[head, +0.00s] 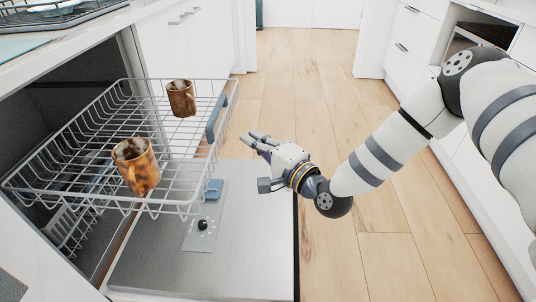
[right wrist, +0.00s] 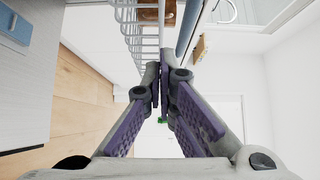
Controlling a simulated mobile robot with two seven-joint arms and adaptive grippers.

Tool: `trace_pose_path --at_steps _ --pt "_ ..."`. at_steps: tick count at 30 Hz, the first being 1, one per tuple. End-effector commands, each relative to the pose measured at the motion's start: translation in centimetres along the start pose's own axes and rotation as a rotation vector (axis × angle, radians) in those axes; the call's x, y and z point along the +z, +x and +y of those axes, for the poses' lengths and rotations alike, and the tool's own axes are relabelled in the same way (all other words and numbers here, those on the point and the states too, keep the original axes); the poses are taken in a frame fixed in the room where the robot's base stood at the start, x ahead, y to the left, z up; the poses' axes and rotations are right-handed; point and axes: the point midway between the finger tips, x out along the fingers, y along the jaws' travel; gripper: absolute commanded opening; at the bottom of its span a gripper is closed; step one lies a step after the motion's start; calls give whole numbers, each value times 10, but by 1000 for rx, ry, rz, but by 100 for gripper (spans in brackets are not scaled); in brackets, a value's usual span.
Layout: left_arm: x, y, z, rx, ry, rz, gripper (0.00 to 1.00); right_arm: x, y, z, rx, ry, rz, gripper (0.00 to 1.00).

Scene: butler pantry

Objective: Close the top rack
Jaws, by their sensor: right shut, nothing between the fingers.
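The top rack (head: 85,112) is a grey wire basket pulled out of the dishwasher over its lowered door. Two brown mottled mugs stand in it, one near the front corner (head: 136,166) and one toward the far side (head: 181,98). A blue-grey handle (head: 217,118) runs along the rack's outer edge. My right gripper (head: 252,140) is shut and empty, just outside that edge and apart from the handle in the head view. In the right wrist view, the shut fingers (right wrist: 162,80) point past the rack wires (right wrist: 142,42) and handle bar (right wrist: 188,28). My left gripper is not in view.
The open dishwasher door (head: 255,225) lies flat below the rack, with a black knob (head: 203,225) on its panel. A lower basket (head: 66,228) shows inside. White drawers (head: 410,45) stand at right. The wood floor (head: 310,90) between is clear.

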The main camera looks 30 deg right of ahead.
Motion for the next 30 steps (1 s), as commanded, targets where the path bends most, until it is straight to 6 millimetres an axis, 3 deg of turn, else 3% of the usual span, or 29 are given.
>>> trace_pose_path --at_steps 3,9,24,30 --pt "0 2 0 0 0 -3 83 11 19 1 2 0 -3 0" --pt "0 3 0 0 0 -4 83 26 34 1 2 0 0 0" --pt "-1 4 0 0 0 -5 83 30 38 1 3 -1 -1 0" --pt "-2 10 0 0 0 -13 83 45 52 3 4 1 -4 0"
